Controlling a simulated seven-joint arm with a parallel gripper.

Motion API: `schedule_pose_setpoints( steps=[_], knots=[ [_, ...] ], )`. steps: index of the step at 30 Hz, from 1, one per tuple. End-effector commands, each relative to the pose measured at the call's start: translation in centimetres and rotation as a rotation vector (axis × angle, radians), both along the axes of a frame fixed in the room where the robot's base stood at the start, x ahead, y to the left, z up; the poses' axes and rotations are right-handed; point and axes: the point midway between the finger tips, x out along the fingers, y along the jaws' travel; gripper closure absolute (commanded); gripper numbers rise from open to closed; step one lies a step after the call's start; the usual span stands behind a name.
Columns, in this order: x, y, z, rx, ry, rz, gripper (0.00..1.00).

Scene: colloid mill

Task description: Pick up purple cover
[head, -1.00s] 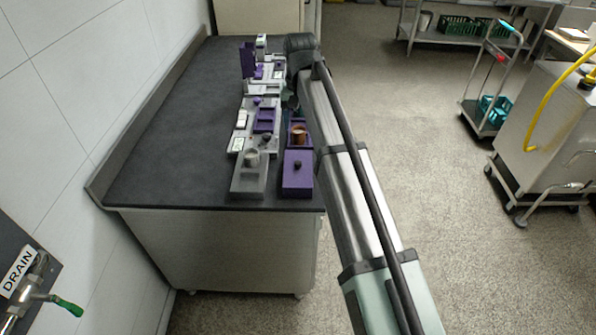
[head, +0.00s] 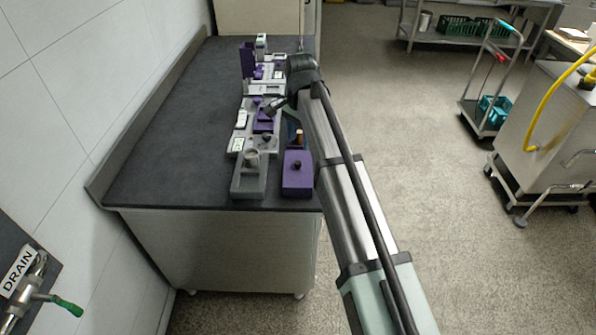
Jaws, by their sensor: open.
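My gripper (head: 271,108) is small and dark in the head view, open, reaching left from the end of my arm over the row of parts on the bench. Its tips are close to a flat purple piece (head: 263,126) on a light grey plate. Whether they touch it I cannot tell. A purple block with a black knob (head: 297,180) stands at the front right of the row. An upright purple piece (head: 247,60) stands at the far end. Which of these is the cover I cannot tell.
The parts stand on a dark worktop (head: 165,130), clear on its left side. A grey block with a metal cylinder (head: 250,180) is at the front. A copper-coloured cylinder (head: 299,137) is beside my arm. A white tiled wall (head: 90,90) is on the left.

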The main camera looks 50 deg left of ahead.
Motion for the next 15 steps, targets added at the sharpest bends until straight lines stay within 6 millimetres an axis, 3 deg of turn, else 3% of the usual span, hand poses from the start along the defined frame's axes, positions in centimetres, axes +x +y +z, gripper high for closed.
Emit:
schedule_pose_setpoints(
  steps=[6, 15],
  knots=[
    [0.0, 0.0, -3.0, 0.000, 0.000, 0.001, 0.45],
    [0.0, 0.1, -4.2, 0.000, 0.000, 0.002, 0.45]
  ],
)
